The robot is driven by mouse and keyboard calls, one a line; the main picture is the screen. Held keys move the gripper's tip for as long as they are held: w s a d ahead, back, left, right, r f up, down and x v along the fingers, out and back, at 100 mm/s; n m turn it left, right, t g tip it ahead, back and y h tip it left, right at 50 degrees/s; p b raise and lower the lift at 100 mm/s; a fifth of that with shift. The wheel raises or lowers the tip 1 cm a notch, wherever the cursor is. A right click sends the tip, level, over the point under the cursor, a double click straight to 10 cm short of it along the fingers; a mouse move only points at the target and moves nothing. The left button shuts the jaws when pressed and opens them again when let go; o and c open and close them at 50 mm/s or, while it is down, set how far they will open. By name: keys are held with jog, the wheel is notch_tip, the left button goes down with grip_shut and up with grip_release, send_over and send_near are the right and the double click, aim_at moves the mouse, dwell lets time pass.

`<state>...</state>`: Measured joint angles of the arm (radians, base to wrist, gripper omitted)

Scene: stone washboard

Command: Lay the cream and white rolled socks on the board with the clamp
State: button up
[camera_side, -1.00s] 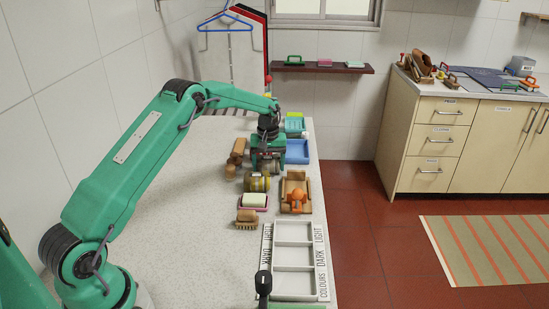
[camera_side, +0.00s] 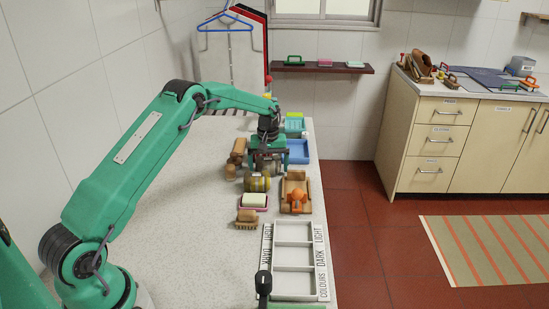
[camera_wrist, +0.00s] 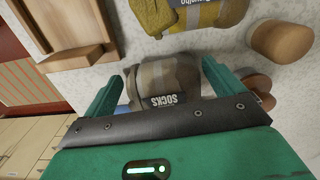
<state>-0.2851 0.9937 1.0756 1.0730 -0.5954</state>
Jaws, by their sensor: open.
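My gripper (camera_side: 267,166) is open above the bench in the side view, with a finger on either side of a rolled pair of socks. In the wrist view this roll (camera_wrist: 170,76) is grey-brown striped with a dark label reading SOCKS. It sits between the spread fingers of the gripper (camera_wrist: 162,78), with gaps showing at its sides. A wooden board (camera_side: 285,207) with an orange clamp-like piece (camera_side: 297,197) lies nearer the side camera. A wooden edged piece, probably this board, shows in the wrist view (camera_wrist: 75,60).
A mustard striped roll (camera_side: 257,183) lies close to the gripper. Wooden pieces (camera_side: 236,157) stand to its left and a blue tray (camera_side: 298,152) to its right. The bench's left is clear.

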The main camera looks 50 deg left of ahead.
aim_at(268, 161)
notch_tip(268, 161, up, 8)
jog(key=shift+w+a+f, duration=0.15)
jog(key=shift+f, duration=0.1)
jog(key=shift+r, duration=0.15)
dwell(0.6)
